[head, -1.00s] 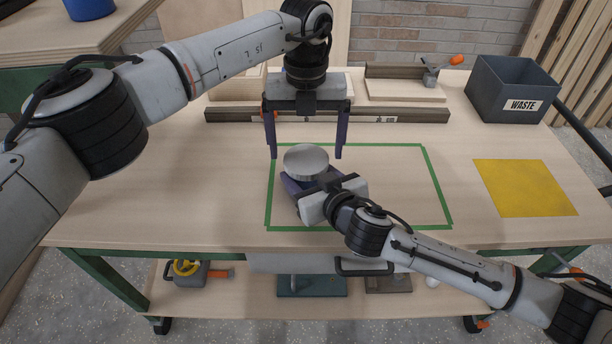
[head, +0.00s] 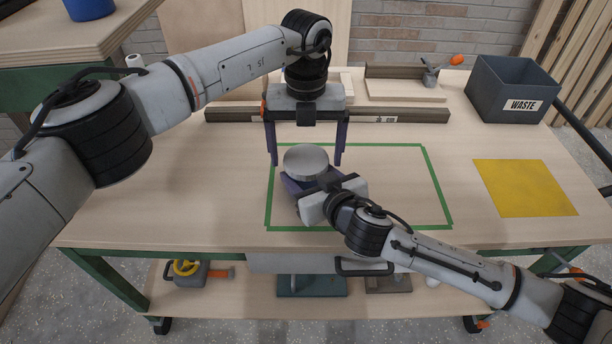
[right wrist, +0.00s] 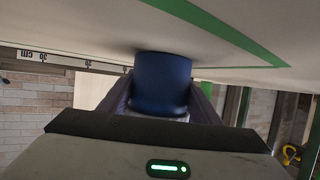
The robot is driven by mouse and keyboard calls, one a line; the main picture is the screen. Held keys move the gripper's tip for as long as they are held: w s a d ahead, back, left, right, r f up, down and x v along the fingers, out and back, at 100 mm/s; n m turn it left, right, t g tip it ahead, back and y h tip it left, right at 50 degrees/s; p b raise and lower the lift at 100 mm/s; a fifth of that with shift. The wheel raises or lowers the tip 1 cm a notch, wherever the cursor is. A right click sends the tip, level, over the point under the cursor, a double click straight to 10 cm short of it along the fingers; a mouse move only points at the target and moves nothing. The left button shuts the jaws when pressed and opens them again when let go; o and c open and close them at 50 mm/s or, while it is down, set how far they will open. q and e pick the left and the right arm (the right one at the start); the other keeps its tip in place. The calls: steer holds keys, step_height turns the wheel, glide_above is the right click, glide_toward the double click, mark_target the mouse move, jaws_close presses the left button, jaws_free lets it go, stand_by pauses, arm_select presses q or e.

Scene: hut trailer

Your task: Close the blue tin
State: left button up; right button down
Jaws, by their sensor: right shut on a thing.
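The blue tin (right wrist: 162,85) stands upright on the table between the two fingers of my right gripper (right wrist: 160,100), which is shut on it. In the head view the right gripper (head: 308,187) reaches in from the front right. A round silver top (head: 306,158) covers the tin there and hides its blue side. I cannot tell whether this lid is pressed fully down. My left gripper (head: 306,164) is open and points down, its fingertips left and right of the silver top in the picture, with no clear contact.
A green tape outline (head: 434,185) surrounds the tin on the table. A yellow sheet (head: 524,187) lies to the right, and a grey waste bin (head: 512,90) stands at the back right. A long rail (head: 420,115) lies behind the left gripper. The table's left part is clear.

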arm_select(q)
steer(key=shift+r, duration=0.15)
steer(key=shift+r, duration=2.15)
step_height(320, 180, up, 4)
steer(key=shift+f, duration=0.25)
steer(key=shift+f, duration=0.1)
steer(key=shift+f, duration=3.95)
steer(key=shift+c, duration=0.5)
